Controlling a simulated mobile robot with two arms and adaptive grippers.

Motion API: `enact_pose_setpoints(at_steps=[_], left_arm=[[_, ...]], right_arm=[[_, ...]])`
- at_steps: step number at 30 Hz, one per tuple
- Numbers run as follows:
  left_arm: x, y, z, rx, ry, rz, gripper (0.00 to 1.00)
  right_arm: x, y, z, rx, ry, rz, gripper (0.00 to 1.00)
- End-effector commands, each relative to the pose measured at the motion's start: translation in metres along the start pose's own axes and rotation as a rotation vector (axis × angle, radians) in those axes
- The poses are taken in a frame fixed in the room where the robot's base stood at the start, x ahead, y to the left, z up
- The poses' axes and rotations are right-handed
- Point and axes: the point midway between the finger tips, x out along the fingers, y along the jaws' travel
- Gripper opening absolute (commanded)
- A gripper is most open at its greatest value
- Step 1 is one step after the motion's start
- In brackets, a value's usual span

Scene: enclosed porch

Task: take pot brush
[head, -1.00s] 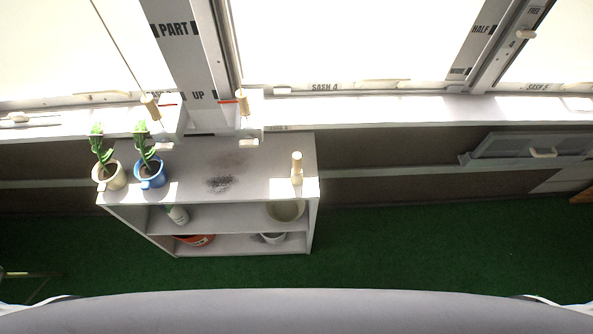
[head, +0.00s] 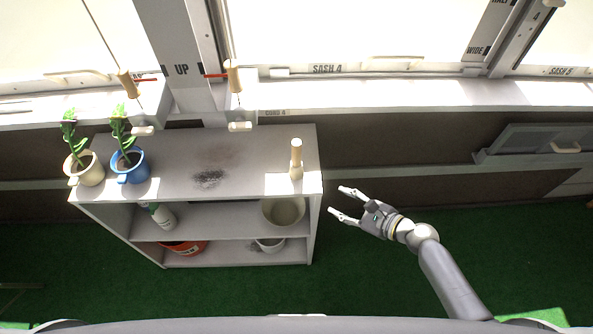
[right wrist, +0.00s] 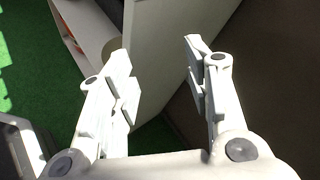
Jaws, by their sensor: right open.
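The pot brush (head: 296,158), with a pale wooden handle, stands upright on the right end of the shelf unit's top (head: 247,160). My right gripper (head: 337,199) is open and empty, to the right of the shelf unit and apart from the brush. In the right wrist view its two fingers (right wrist: 158,72) are spread, with the shelf's side panel (right wrist: 170,50) beyond them. The brush does not show in that view. My left gripper is not in view.
A cream pot (head: 88,174) and a blue pot (head: 131,170) with plants stand at the top's left end. Lower shelves hold a bottle (head: 162,216), a large pale pot (head: 282,212) and an orange container (head: 184,248). Windows run behind. Green floor is clear to the right.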

Motion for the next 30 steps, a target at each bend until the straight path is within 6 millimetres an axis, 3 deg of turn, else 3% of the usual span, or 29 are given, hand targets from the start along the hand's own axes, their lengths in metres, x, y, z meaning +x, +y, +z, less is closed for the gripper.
enact_pose_setpoints(at_steps=[1,4,9,14,21,30], left_arm=[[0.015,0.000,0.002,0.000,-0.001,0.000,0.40],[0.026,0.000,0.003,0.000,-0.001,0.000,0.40],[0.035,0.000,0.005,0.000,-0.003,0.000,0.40],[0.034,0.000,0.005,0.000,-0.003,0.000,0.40],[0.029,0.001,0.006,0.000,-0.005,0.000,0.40],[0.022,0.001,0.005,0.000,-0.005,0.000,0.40]], right_arm=[[0.004,-0.011,0.020,0.080,-0.085,-0.012,0.45],[-0.001,-0.030,0.065,0.235,-0.237,-0.007,0.45],[-0.013,-0.046,0.115,0.396,-0.399,0.030,0.45],[-0.010,-0.051,0.134,0.442,-0.445,0.046,0.45],[0.023,-0.054,0.150,0.441,-0.444,0.044,0.45],[0.048,-0.051,0.165,0.440,-0.442,0.045,0.45]])
